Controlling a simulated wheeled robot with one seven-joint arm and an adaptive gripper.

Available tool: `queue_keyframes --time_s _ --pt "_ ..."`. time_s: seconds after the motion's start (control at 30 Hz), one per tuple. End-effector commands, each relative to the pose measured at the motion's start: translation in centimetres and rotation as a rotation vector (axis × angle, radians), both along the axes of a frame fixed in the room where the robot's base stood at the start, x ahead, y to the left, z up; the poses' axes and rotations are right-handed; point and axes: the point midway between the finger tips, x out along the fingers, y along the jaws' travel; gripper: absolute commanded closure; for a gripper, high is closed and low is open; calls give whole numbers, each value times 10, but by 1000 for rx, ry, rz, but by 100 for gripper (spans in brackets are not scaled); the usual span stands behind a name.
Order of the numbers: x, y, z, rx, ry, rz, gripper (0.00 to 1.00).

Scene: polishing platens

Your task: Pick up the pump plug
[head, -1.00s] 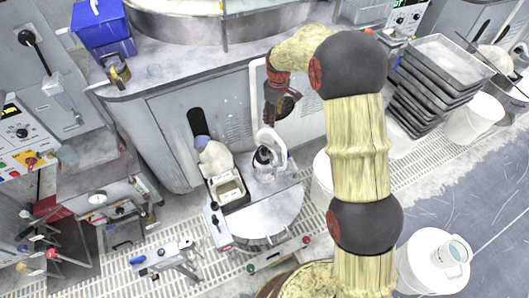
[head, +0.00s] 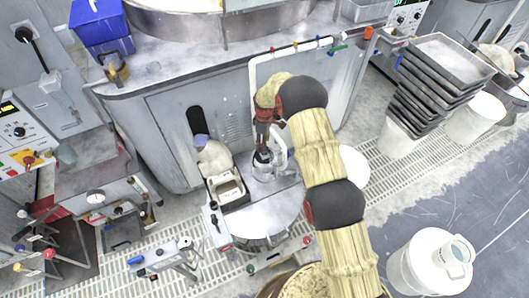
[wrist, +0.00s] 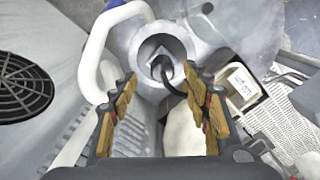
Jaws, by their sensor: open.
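The pump plug (wrist: 162,66) appears to be the small black piece with a dark cable inside a round grey-white cup (wrist: 148,48) in the wrist view. In the head view the cup (head: 263,173) stands at the back of the round platen, and its dark top is partly hidden by my gripper. My gripper (wrist: 160,76) is open, with one orange-brown ribbed finger on each side of the cup's near part. The plug lies between and just beyond the fingertips, and nothing is held. In the head view my gripper (head: 263,152) points down right above the cup.
A pale box (head: 226,186) and a whitish rounded object (head: 213,157) stand left of the cup. The grey cabinet (head: 225,110) is close behind. The round platen (head: 262,212) is clear in front.

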Motion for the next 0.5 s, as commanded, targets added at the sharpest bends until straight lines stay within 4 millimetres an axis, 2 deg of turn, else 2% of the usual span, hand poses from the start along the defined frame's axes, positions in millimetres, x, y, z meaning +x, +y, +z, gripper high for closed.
queue_keyframes --time_s 0.03,0.2,0.5 --pt "-3 0 -12 -1 4 0 52" --pt "-5 -1 -37 -1 4 -1 52" --pt "-4 0 -40 -1 1 -1 53"
